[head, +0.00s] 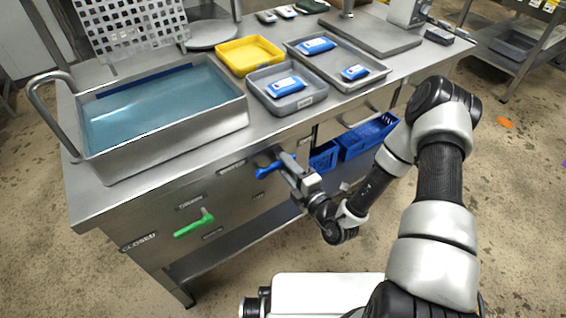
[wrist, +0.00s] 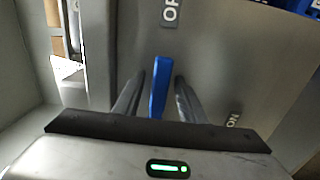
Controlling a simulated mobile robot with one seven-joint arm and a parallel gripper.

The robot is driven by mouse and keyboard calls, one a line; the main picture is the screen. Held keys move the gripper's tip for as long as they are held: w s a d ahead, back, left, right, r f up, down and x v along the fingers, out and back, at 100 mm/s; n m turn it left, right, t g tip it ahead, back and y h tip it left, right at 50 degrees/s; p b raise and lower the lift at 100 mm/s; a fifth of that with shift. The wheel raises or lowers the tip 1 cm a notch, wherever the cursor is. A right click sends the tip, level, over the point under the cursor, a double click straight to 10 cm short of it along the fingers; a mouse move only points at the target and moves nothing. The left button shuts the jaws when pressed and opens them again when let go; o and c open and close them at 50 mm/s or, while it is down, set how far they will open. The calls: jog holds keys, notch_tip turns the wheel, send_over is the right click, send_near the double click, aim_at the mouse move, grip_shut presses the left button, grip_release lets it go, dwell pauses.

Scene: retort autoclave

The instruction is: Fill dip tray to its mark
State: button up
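The dip tray is a deep steel basin (head: 185,133) at the left of the counter, holding blue-tinted water (head: 150,108). A dark blue band (head: 150,80) runs along its far inner wall above the water. A curved steel pipe (head: 50,88) rises at its left end; no stream shows. On the counter's front are a green lever (head: 193,224) and a blue lever (head: 272,168). My gripper (head: 284,160) is at the blue lever. In the wrist view, my gripper (wrist: 160,85) has its fingers on either side of the blue lever (wrist: 159,88), with gaps visible.
A yellow tray (head: 249,53), a grey tray (head: 287,100) with a blue pack and a larger steel tray (head: 362,82) with two blue packs stand right of the basin. Blue crates (head: 368,138) sit under the counter. The floor in front is open.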

grip_shut()
jog(key=shift+d+f+m, duration=0.1)
jog(key=shift+f+m, duration=0.25)
jog(key=shift+m, duration=0.25)
jog(key=shift+s+a+f+m, duration=0.1)
jog(key=shift+f+m, duration=0.25)
jog(key=shift+m, duration=0.1)
jog(key=shift+s+a+f+m, duration=0.1)
jog(key=shift+f+m, duration=0.2)
jog(key=shift+m, duration=0.15)
grip_release()
jog(key=p+v, duration=0.2)
jog(key=v, duration=1.5)
jog(key=shift+d, duration=0.2)
